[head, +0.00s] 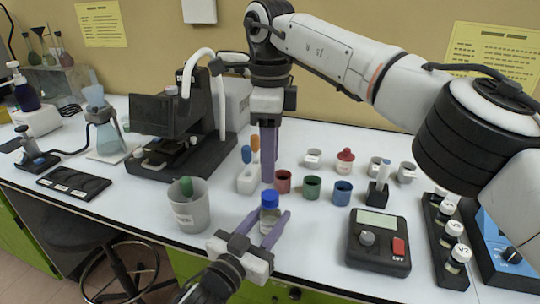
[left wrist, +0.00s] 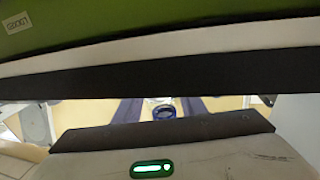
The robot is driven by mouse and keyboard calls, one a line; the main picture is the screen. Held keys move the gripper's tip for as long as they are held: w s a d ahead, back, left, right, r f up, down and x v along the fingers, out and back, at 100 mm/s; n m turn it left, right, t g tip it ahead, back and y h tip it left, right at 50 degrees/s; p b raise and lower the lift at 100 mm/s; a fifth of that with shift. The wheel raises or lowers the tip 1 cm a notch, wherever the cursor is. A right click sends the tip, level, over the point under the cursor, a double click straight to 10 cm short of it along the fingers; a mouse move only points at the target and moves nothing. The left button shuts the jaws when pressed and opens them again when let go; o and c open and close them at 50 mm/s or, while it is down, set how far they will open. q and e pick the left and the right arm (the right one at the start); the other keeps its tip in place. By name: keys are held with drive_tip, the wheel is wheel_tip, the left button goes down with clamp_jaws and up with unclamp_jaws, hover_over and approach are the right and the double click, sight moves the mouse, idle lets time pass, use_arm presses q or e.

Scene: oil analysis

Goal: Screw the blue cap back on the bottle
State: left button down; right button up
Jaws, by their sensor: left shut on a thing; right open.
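The bottle (head: 269,218) stands upright near the table's front edge in the head view. The blue cap (head: 270,199) sits on its top; I cannot tell how tightly it is screwed. My left gripper (head: 268,222) comes from the front edge and is shut on the bottle below the cap, one purple finger on each side. My right gripper (head: 268,155) is open and empty, its purple fingers pointing down above and behind the cap, apart from it. In the left wrist view a dark blue ring (left wrist: 163,113) shows between the purple fingers.
A grey beaker (head: 188,207) stands left of the bottle. Red, green and blue cups (head: 312,187) stand behind it on the right. A device with a display (head: 378,242) and a black rack of vials (head: 449,240) lie further right. A microscope (head: 175,130) is behind left.

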sight(270, 195)
drive_tip(key=shift+n, duration=1.1)
drive_tip(key=shift+f, duration=3.95)
drive_tip(key=c, duration=1.1)
drive_tip(key=shift+o, duration=0.2)
drive_tip(key=m, duration=1.1)
drive_tip(key=shift+m, duration=0.3)
drive_tip(key=o, duration=1.1)
drive_tip(key=shift+o, duration=0.2)
